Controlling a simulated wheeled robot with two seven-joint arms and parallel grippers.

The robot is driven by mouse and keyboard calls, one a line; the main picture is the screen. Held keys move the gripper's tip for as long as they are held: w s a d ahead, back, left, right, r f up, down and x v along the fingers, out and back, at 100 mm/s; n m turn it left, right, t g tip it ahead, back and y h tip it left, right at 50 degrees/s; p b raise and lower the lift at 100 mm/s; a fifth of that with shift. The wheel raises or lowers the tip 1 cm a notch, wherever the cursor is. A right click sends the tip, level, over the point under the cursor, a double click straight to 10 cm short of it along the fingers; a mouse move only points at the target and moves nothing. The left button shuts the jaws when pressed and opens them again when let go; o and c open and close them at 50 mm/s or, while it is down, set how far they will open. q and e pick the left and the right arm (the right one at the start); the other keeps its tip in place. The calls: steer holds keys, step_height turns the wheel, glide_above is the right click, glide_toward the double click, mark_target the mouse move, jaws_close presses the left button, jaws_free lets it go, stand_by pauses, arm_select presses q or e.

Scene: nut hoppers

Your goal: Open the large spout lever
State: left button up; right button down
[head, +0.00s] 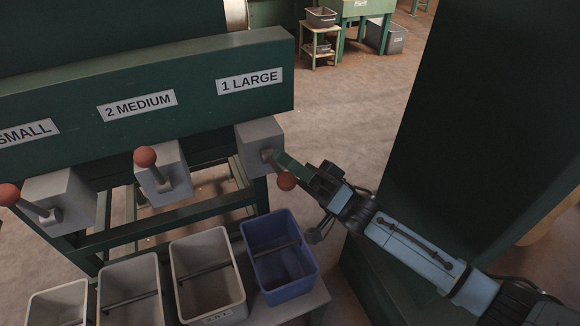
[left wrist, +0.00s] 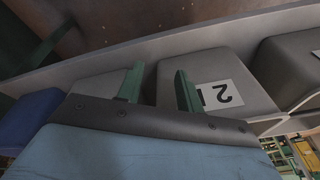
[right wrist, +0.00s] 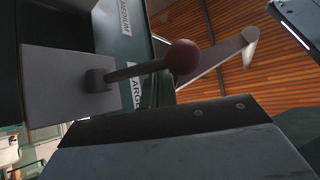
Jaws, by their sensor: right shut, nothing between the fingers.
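The large spout (head: 260,136) is a grey box under the "1 LARGE" label (head: 250,81). Its lever has a red-brown ball knob (head: 286,181), which sits below and right of the pivot. In the right wrist view the knob (right wrist: 183,57) and its rod stand out from the grey box (right wrist: 66,84). My right gripper (head: 284,162) is shut and empty, with its green fingers beside the lever, just above the knob; whether they touch is unclear. My left gripper (left wrist: 159,70) is open and empty, near a bin labelled 2 (left wrist: 222,72).
The medium lever knob (head: 145,157) and small lever knob (head: 9,195) point up and left from their pivots. A blue bin (head: 290,282) and several grey bins (head: 207,264) stand below. A large dark green panel (head: 470,120) stands on the right.

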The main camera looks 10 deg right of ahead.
arm_select(q)
steer(key=w+d+r+t+b, duration=0.2)
steer(key=d+r, duration=0.1)
steer(key=r, duration=0.3)
steer(key=w+d+r+t+h+b, duration=0.1)
steer(key=w+d+r+t+b, duration=0.1)
steer(key=r, duration=0.5)
steer(key=shift+d+r+h+b, duration=0.3)
steer(key=shift+d+b, duration=0.25)
steer(key=shift+b, duration=0.1)
arm_select(e)
steer(key=shift+s+d+f+n+g+y, duration=0.1)
steer(key=shift+f+n+g+y, duration=0.2)
steer(key=shift+n+g, duration=0.75)
steer(key=shift+s+d+f+n+g+y, duration=0.1)
steer(key=shift+f+n+g+y, duration=0.2)
steer(key=shift+n+g, duration=0.75)
steer(key=shift+s+d+f+n+g+y, duration=0.1)
steer(key=shift+f+n+g+y, duration=0.2)
steer(key=shift+n+g, duration=0.7)
steer(key=shift+r, duration=0.1)
